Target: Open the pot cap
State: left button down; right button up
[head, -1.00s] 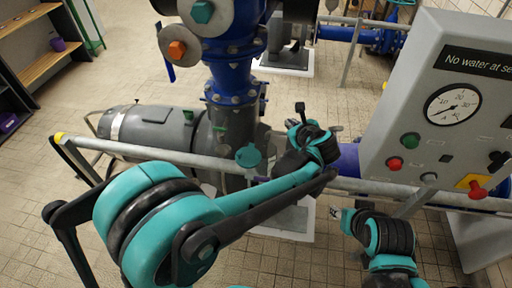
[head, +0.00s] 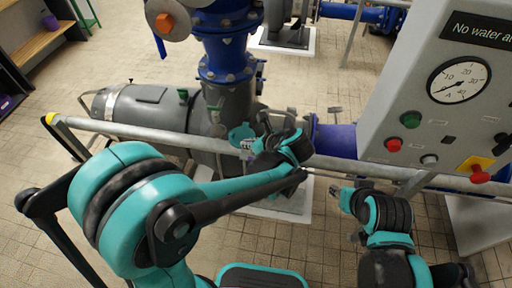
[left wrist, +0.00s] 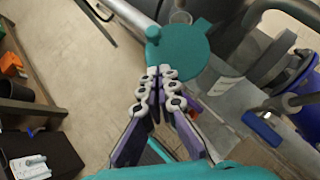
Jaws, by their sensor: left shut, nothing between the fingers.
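The teal round cap (head: 240,132) shows near the grey pump body in the head view. In the left wrist view the cap (left wrist: 183,52) is a flat teal disc with a small round knob at its left edge. My left gripper (left wrist: 158,72) is shut and empty, its fingertips just below the disc in that picture; I cannot tell if they touch it. In the head view the left gripper (head: 248,146) is partly hidden by its wrist, close beside the cap. The pot under the cap is mostly hidden. My right gripper (head: 337,191) is small and apart from the cap, at lower right.
A grey rail (head: 150,132) crosses in front of the pump, close to my left arm. A grey control panel (head: 425,125) with a gauge and buttons stands at the right. Blue pipework (head: 226,65) rises behind the cap. Tiled floor (head: 60,110) is clear at the left.

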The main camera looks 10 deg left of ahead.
aim_at(231, 135)
pick_arm(q)
jog(key=shift+w+a+r+b, duration=0.1)
jog(key=shift+w+a+b, duration=0.05)
jog(key=shift+w+a, duration=0.5)
jog(key=shift+w+a+b, duration=0.15)
jog(key=shift+w+a, duration=0.3)
jog(key=shift+a, duration=0.35)
jog(key=shift+a+m+t+h, duration=0.3)
jog(key=shift+a+m+t, duration=0.1)
jog(key=shift+a+m, duration=0.15)
jog(key=shift+w+a+r+m+p, duration=0.1)
jog(key=shift+a+m+p, duration=0.2)
jog(key=shift+a, duration=0.4)
jog(key=shift+w+d, duration=0.1)
